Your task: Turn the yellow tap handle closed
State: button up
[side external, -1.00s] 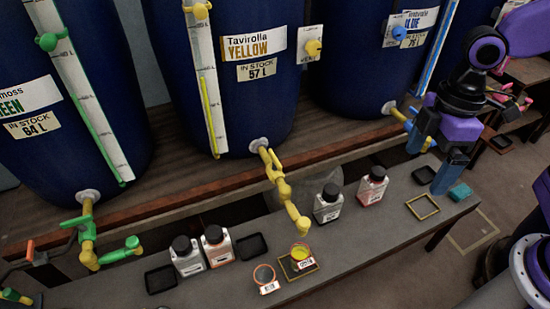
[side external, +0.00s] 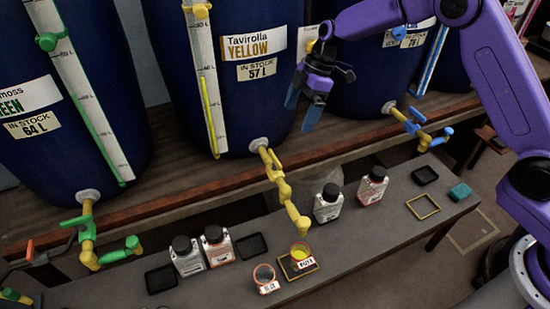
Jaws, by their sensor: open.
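The yellow tap (side external: 268,160) comes out of the low front of the blue vat labelled Tavirolla Yellow (side external: 230,105). Its yellow handle (side external: 294,212) points down and toward the camera, over the bench. My gripper (side external: 300,116) has blue fingers that are spread and empty. In the picture it is above and to the right of the tap, in front of the yellow vat's right side, apart from the handle. A small cup with yellow contents (side external: 301,253) stands on a framed pad below the handle's end. I cannot make out a stream of liquid.
A second cup (side external: 265,277) stands left of the yellow one. Bottles (side external: 328,203) stand on the grey bench (side external: 370,225) on both sides of the handle. A green tap (side external: 88,235) is at left, a blue tap (side external: 412,127) at right. Space above the yellow handle looks clear.

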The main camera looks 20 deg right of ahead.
aim_at(276, 157)
jog(key=w+x, duration=0.1)
jog(key=x, duration=0.5)
jog(key=w+x, duration=0.1)
jog(key=x, duration=0.5)
jog(key=w+d+x, duration=0.1)
jog(key=x, duration=0.5)
jog(key=shift+w+f, duration=0.25)
jog(key=shift+f, duration=0.4)
jog(key=shift+c, duration=0.3)
jog(key=c, duration=0.7)
